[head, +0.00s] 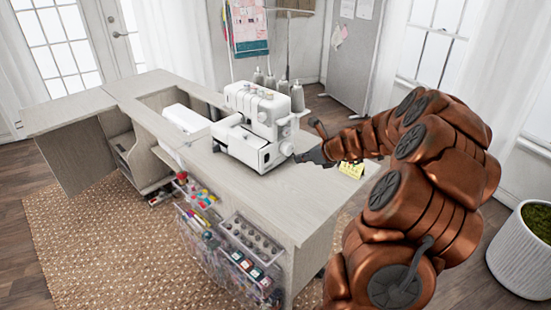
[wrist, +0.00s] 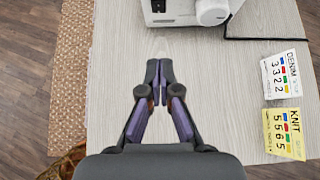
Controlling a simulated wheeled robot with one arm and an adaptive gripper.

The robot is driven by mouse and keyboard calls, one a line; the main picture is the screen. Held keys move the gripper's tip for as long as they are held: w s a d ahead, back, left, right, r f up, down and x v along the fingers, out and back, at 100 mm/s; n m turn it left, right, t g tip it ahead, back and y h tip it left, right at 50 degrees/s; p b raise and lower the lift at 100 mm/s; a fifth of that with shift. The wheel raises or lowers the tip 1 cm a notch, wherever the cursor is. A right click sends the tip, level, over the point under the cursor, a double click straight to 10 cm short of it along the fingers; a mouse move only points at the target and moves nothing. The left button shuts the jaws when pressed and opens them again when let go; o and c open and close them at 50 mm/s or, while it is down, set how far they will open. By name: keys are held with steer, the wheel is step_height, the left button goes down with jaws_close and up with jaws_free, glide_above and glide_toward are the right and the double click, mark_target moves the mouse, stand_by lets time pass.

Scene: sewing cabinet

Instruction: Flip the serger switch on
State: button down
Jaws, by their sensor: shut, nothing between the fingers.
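The white serger (head: 262,133) stands on the cabinet top, with a round white handwheel (head: 287,148) on its right side. In the wrist view the near side of the serger (wrist: 180,17) shows at the top edge, with the handwheel (wrist: 213,10). A small dark patch (wrist: 158,5) shows on that side; I cannot tell whether it is the switch. My gripper (head: 299,158) is just right of the serger in the head view. In the wrist view my gripper (wrist: 159,64) is shut and empty, its tips together over the table, apart from the serger.
A white "DENIM" card (wrist: 281,75) and a yellow "KNIT" card (wrist: 284,134) lie on the cabinet top (wrist: 225,95). A black cord (wrist: 262,39) runs right from the serger. Grey thread cones (head: 297,97) stand behind it. Clear bins (head: 250,240) hang on the cabinet front.

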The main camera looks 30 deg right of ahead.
glide_toward(269, 158)
steer(key=f, duration=0.4)
steer(key=shift+w+a+f, duration=0.25)
steer(key=shift+w+a, duration=0.1)
steer(key=w, duration=0.1)
steer(key=w+p, duration=0.1)
steer(key=w, duration=0.1)
steer(key=shift+a+r, duration=0.15)
steer(key=shift+a, duration=0.15)
steer(key=shift+w+a, duration=0.1)
steer(key=shift+w, duration=0.35)
steer(key=shift+w+r+p, duration=0.1)
steer(key=shift+r+p, duration=0.2)
steer(key=shift+p, duration=0.75)
